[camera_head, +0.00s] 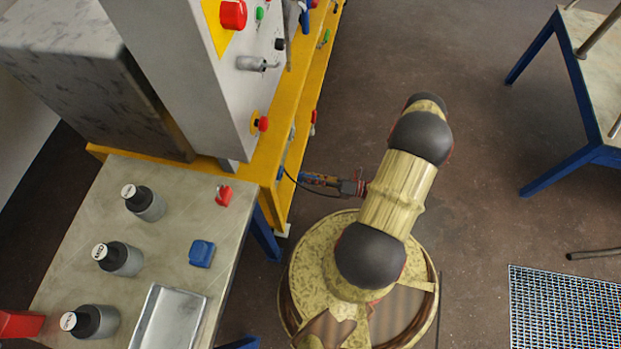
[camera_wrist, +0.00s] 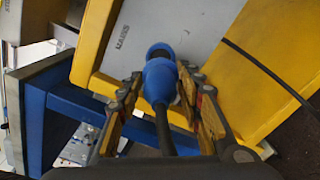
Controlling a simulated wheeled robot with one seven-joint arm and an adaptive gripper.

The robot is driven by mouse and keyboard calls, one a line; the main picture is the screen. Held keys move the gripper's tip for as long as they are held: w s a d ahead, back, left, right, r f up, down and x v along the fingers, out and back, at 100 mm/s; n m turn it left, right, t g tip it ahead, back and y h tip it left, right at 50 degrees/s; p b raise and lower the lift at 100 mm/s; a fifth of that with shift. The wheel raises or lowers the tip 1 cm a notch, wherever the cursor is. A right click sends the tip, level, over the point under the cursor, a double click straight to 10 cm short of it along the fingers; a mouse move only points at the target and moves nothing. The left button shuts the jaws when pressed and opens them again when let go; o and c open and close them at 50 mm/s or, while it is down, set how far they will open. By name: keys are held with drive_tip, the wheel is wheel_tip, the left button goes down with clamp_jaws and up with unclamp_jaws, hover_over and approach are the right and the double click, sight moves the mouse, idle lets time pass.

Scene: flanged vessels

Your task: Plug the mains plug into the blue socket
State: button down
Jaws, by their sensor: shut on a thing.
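The mains plug (camera_wrist: 160,83) is blue, with a black cable running back from it toward the wrist camera. My gripper (camera_wrist: 161,90) is shut on the plug, one finger on each side. The blue socket (camera_wrist: 160,50) is on the grey panel of the yellow frame, directly in front of the plug. The plug's front overlaps the socket in the wrist view, and I cannot tell whether it is inside or just short of it. In the head view my gripper (camera_head: 318,180) reaches left to the yellow frame's side, and the plug is too small to make out.
The yellow machine frame (camera_head: 318,75) stands left of my arm. Another black cable (camera_wrist: 270,70) crosses the yellow frame.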

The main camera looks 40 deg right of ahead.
drive_tip(key=shift+x, duration=2.5)
drive_tip(key=shift+w+a, duration=0.1)
drive_tip(key=shift+w+a, duration=0.2)
drive_tip(key=shift+w, duration=0.1)
drive_tip(key=shift+w+a+b, duration=0.3)
drive_tip(key=shift+w+a, duration=0.1)
drive_tip(key=shift+w, duration=0.1)
drive_tip(key=c, duration=1.1)
unclamp_jaws()
drive_tip(key=shift+w, duration=0.1)
drive_tip(key=shift+c, duration=0.2)
drive_tip(key=v, duration=1.2)
